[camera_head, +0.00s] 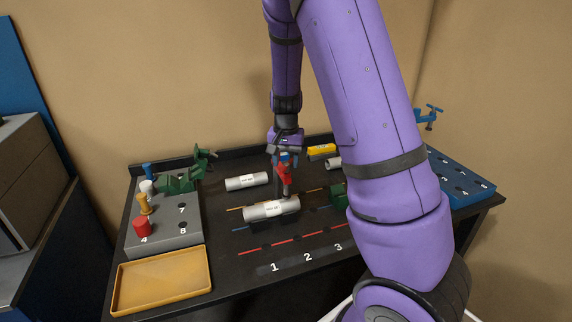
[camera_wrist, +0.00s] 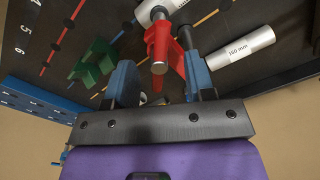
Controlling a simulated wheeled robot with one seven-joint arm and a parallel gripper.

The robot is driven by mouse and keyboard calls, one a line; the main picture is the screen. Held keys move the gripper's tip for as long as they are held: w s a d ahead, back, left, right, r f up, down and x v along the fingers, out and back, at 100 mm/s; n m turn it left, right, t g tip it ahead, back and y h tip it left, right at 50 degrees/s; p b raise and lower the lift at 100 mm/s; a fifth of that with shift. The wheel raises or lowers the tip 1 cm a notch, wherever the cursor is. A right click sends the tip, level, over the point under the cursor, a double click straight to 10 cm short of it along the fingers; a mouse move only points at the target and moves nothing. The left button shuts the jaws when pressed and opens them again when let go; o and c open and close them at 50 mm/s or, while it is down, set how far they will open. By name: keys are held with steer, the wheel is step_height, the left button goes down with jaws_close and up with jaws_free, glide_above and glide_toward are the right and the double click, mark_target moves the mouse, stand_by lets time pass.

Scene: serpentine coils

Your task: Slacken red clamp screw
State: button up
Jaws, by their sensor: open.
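The red clamp (camera_head: 285,172) stands at the middle of the black table, at the back side of a silver cylinder (camera_head: 268,211). In the wrist view the red clamp (camera_wrist: 161,42) reaches from the cylinder (camera_wrist: 148,12) toward my gripper, its grey round screw end facing the camera. My gripper (camera_wrist: 160,80) is open, with one blue finger on each side of the clamp's near end. In the head view my gripper (camera_head: 286,157) is directly above the clamp and partly hides it. I cannot tell whether either finger touches the screw.
A second silver cylinder (camera_head: 246,181) lies behind. A grey block (camera_head: 160,239) with coloured pegs and a green clamp (camera_head: 178,184) stands left, behind a yellow tray (camera_head: 162,281). A green block (camera_wrist: 95,63) lies beside the gripper. A blue rack (camera_head: 458,180) stands right.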

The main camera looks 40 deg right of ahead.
mark_target(286, 164)
steer(key=shift+f, duration=0.75)
steer(key=shift+c, duration=0.4)
jaws_close()
stand_by(0.4)
steer(key=shift+o, duration=0.4)
jaws_free()
step_height(286, 164, up, 11)
stand_by(0.3)
